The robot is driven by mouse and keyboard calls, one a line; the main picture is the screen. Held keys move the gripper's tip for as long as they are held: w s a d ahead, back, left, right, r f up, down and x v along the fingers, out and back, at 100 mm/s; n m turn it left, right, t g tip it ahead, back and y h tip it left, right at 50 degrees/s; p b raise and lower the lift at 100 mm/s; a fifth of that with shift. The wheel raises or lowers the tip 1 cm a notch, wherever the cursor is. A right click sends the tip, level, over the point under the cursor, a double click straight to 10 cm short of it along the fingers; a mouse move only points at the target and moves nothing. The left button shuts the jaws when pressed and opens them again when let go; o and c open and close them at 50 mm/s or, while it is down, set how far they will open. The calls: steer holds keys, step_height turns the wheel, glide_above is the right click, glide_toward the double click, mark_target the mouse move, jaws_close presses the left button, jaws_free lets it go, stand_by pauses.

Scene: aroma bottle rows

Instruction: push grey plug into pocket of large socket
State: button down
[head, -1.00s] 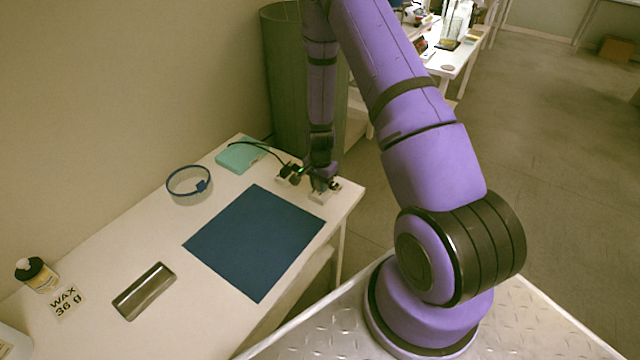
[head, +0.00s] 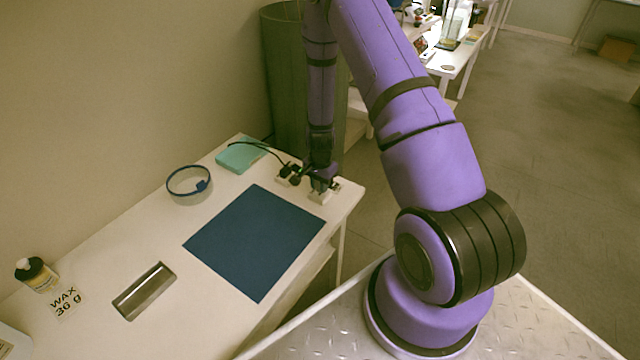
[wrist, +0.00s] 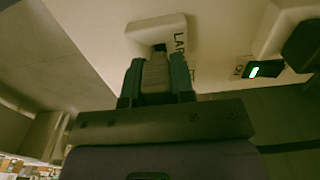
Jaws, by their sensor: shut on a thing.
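My gripper (wrist: 156,82) is shut on the grey plug (wrist: 155,73), which sits between its two dark fingers in the wrist view. The large socket (wrist: 142,31) is a pale block just beyond the plug, with a dark pocket opening at its near face and lettering starting "LAR" beside it. The plug's tip is at or very close to that opening; I cannot tell how far inside it is. In the head view my gripper (head: 322,182) is low over the table's far right corner, above a pale socket block (head: 319,197). The plug cannot be made out there.
A switch with a green light (wrist: 262,70) and a dark block (wrist: 302,45) are to the right in the wrist view. On the table, a dark cable (head: 262,147) runs from a teal box (head: 240,156). A blue mat (head: 255,240) lies nearby, with a blue ring (head: 188,195) left of it.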

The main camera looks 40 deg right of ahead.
steer(key=shift+f, duration=0.65)
steer(key=c, duration=0.9)
jaws_free()
step_height(320, 180, up, 11)
steer(key=shift+f, duration=0.15)
